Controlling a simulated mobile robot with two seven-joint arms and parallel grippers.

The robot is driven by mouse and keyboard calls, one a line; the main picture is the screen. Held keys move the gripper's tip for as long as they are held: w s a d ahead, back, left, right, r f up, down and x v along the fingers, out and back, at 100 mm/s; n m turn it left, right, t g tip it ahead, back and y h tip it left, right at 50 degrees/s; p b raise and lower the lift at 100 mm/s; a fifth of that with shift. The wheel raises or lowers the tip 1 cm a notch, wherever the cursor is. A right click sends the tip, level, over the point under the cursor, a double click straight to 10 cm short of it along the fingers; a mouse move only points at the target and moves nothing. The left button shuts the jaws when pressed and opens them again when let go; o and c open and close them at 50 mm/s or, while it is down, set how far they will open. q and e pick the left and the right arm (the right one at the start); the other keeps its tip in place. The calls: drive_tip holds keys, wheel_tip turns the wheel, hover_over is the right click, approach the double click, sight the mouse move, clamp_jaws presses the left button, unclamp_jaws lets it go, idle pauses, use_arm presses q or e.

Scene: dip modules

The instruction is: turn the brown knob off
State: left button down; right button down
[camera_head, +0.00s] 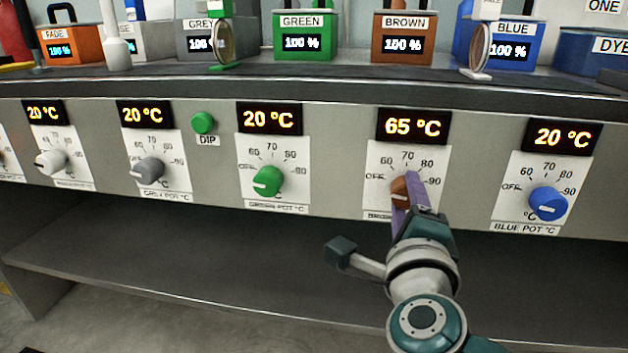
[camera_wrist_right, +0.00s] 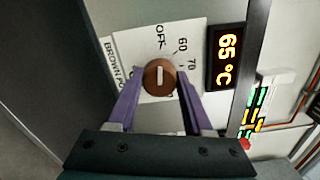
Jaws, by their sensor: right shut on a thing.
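The brown knob (camera_head: 399,191) sits on the white dial plate below the brown pot, and its display (camera_head: 412,126) reads 65 °C. In the head view the fingers hide part of the knob and dial. My left gripper is not in view.
The green knob (camera_head: 267,181) is to the left and the blue knob (camera_head: 548,203) to the right, both with displays at 20 °C. A green DIP button (camera_head: 203,123) is further left. Above stand the green pot (camera_head: 305,37) and brown pot (camera_head: 404,24). Below the panel is a dark open shelf.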

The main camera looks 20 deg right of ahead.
drive_tip(key=shift+c, duration=1.5)
unclamp_jaws()
drive_tip(key=shift+s+a, duration=0.2)
drive_tip(key=shift+s, duration=0.1)
drive_tip(key=p+v, duration=0.2)
drive_tip(key=v, duration=0.7)
drive_tip(key=shift+s, duration=0.1)
